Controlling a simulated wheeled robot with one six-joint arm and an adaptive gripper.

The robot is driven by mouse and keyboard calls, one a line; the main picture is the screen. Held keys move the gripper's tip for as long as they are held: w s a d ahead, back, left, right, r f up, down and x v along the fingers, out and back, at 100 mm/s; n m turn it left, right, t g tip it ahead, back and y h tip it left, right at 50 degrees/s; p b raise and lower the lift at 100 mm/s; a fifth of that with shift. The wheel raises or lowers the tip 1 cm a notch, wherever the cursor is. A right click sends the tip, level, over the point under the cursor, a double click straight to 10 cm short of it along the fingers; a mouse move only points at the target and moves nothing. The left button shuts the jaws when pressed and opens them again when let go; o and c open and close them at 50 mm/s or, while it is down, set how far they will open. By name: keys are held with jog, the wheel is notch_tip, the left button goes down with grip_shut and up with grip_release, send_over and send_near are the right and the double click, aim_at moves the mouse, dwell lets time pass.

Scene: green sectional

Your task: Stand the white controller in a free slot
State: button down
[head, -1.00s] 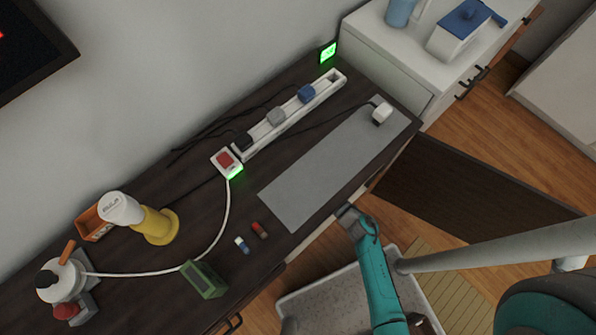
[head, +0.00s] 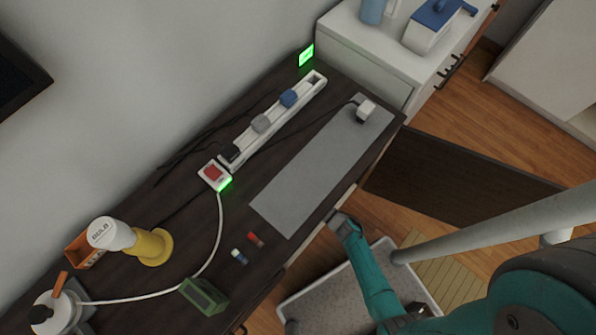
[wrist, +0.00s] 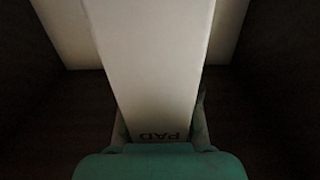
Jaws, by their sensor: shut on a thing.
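In the wrist view a long white thing marked "PAD" (wrist: 150,60), which I take to be the white controller, runs away from my gripper (wrist: 160,122). One finger is on each side of its near end, and the gripper is shut on it. In the head view my gripper (head: 339,218) is at the front edge of the dark desk (head: 190,240), beside the grey mat; the controller cannot be made out there. No free slot for it can be clearly identified; the wrist view is dark around the controller.
A white power strip (head: 285,119) holds black, grey and blue plugs. A white plug (head: 366,110) lies on the grey mat (head: 315,175). A white cabinet (head: 372,62) is behind.

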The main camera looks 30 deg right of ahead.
jog(key=shift+f, duration=0.25)
jog(key=c, duration=0.9)
grip_release()
jog(key=shift+o, duration=0.2)
jog(key=shift+r, duration=0.1)
jog(key=v, duration=1.2)
jog(key=shift+r, duration=0.1)
